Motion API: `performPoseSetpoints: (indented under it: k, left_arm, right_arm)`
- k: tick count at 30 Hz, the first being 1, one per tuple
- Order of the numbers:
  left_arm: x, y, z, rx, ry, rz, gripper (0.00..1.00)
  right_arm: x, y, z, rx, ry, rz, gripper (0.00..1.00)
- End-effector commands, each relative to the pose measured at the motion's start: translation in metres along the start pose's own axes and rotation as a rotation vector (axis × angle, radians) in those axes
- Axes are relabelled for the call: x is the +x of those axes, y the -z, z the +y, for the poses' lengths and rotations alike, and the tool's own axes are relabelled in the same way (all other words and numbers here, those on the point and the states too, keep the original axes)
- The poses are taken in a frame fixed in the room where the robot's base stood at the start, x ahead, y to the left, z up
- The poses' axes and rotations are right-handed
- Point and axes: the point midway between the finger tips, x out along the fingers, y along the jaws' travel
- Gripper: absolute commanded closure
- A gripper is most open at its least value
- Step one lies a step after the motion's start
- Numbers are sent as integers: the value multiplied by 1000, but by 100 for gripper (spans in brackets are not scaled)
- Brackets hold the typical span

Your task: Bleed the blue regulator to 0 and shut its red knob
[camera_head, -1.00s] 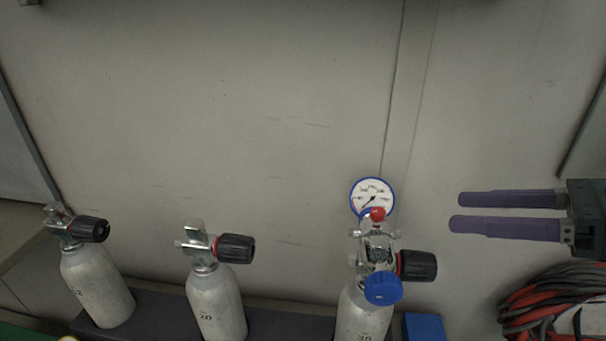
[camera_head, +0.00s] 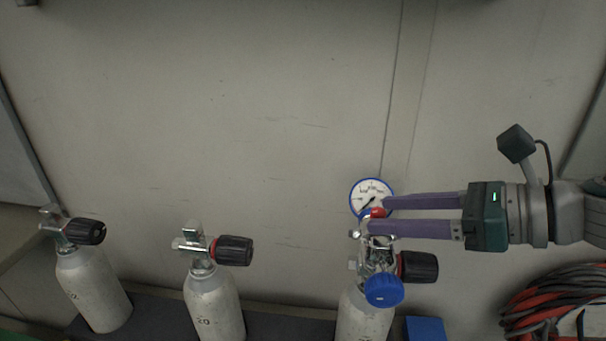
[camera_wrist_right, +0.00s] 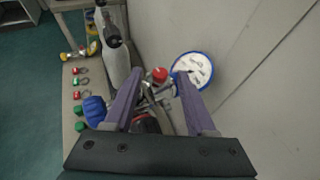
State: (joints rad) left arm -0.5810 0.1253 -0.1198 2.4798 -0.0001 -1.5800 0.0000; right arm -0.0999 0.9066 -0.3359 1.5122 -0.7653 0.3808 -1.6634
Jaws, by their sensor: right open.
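The blue regulator, with a blue front knob (camera_head: 383,289) and a blue-rimmed gauge (camera_head: 371,196), is mounted on the rightmost cylinder (camera_head: 362,318). The gauge needle points to the lower left; its reading is too small to tell. The red knob (camera_head: 377,212) sits just below the gauge and is partly hidden by my right gripper (camera_head: 376,213). That gripper is open, its purple fingers reaching in from the right around the red knob's area. In the right wrist view the red knob (camera_wrist_right: 160,74) shows between and beyond the fingertips, beside the gauge (camera_wrist_right: 192,71). My left gripper is out of view.
Two other cylinders (camera_head: 213,301) (camera_head: 92,287) with black valve knobs stand to the left in a dark rack. A black valve knob (camera_head: 417,266) sticks out right of the regulator. Red and black hoses (camera_head: 555,300) lie coiled at lower right.

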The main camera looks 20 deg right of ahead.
Motion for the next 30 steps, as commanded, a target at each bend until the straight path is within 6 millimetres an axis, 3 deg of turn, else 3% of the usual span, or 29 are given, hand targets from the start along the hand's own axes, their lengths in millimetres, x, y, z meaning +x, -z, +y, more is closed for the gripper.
performPoseSetpoints:
  k: [8,23,30]
  left_arm:
    - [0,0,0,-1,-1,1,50]
    - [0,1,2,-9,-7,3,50]
    - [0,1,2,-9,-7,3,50]
  right_arm:
    - [1,0,0,0,0,-1,44]
    - [1,0,0,0,0,-1,100]
    - [1,0,0,0,-1,-1,100]
